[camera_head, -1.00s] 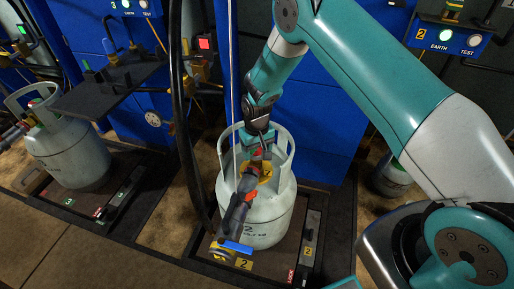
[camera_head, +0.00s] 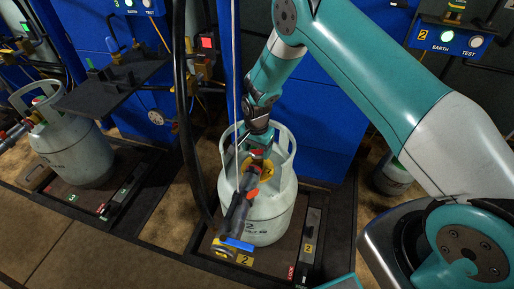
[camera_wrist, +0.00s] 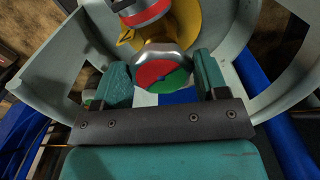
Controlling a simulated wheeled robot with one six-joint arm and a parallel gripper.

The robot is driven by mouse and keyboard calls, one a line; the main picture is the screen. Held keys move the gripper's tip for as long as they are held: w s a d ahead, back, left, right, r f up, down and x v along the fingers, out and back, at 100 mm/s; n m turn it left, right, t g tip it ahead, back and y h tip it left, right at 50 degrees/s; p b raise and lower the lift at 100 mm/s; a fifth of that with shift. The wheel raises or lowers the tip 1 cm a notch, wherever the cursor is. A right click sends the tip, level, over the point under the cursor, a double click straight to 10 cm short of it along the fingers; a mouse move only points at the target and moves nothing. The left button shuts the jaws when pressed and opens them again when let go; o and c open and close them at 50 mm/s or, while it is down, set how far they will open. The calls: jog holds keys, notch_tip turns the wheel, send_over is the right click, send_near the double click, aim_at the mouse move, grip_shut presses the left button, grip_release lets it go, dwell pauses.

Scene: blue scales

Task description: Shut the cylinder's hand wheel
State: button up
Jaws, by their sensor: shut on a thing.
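The grey cylinder (camera_head: 268,219) marked 2 stands upright on a dark scale platform, with an open collar around its top. Its hand wheel (camera_wrist: 165,68) has a red and green face and a silver rim in the wrist view. My gripper (camera_wrist: 162,80) is shut on the hand wheel, one teal finger on each side. In the head view my gripper (camera_head: 260,150) reaches down inside the collar and mostly hides the wheel. A black filling connector (camera_head: 236,212) with a red part is at the valve beside my gripper.
The collar (camera_wrist: 253,88) rises close around my gripper. A thin pale hose hangs down to the connector, and thick black hoses (camera_head: 184,120) hang to the left. Another cylinder (camera_head: 78,155) stands on the left scale. A blue panel (camera_head: 310,135) is behind.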

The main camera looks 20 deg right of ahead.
aim_at(256, 150)
jog(key=shift+w+m, duration=0.2)
jog(key=shift+m, duration=1.5)
jog(key=o, duration=0.9)
notch_tip(256, 150, up, 18)
jog(key=shift+f+p, duration=0.25)
jog(key=shift+p, duration=0.7)
jog(key=shift+s, duration=0.1)
